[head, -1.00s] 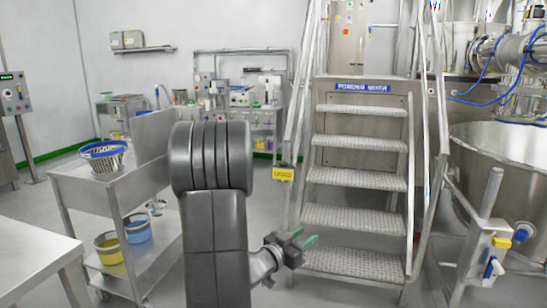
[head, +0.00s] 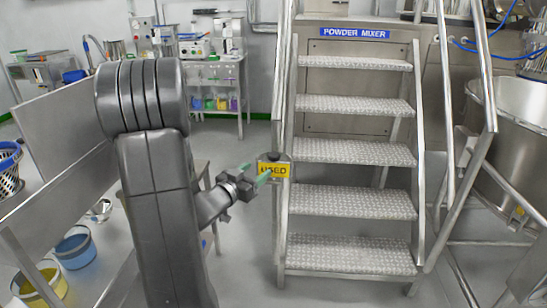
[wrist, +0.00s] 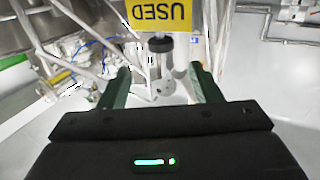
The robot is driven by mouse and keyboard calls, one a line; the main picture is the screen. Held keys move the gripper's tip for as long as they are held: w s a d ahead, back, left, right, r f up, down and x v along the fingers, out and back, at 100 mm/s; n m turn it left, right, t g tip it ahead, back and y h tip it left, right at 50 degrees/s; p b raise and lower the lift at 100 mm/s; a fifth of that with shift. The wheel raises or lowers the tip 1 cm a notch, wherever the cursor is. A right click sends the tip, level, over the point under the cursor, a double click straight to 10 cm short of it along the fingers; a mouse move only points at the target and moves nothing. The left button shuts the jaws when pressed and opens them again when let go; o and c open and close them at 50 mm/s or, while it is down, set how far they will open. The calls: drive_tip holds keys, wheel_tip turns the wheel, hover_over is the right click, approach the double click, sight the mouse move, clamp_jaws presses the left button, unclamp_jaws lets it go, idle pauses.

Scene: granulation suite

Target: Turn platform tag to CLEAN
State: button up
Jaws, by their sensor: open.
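The platform tag (head: 273,170) is a yellow plate reading USED. It hangs at the left side of the metal platform stairs (head: 355,150), by the lower left railing. In the wrist view the tag (wrist: 165,16) shows upside down at the top, with a dark round knob (wrist: 161,44) at its edge. My gripper (head: 255,176) is open, its green fingers just left of the tag in the head view. In the wrist view the fingers (wrist: 160,85) are spread apart, with the tag and knob beyond them. I see nothing between the fingertips; whether they touch the tag is unclear.
A blue POWDER MIXER sign (head: 355,33) is on the platform's top edge. A large steel vessel (head: 515,140) is at right. The floor in front of the stairs is clear.

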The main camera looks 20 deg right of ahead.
sight(270, 158)
drive_tip(key=x, duration=1.1)
drive_tip(key=shift+w+r+b, duration=0.1)
drive_tip(key=shift+w+b, duration=0.05)
drive_tip(key=shift+b, duration=0.15)
drive_tip(key=c, duration=1)
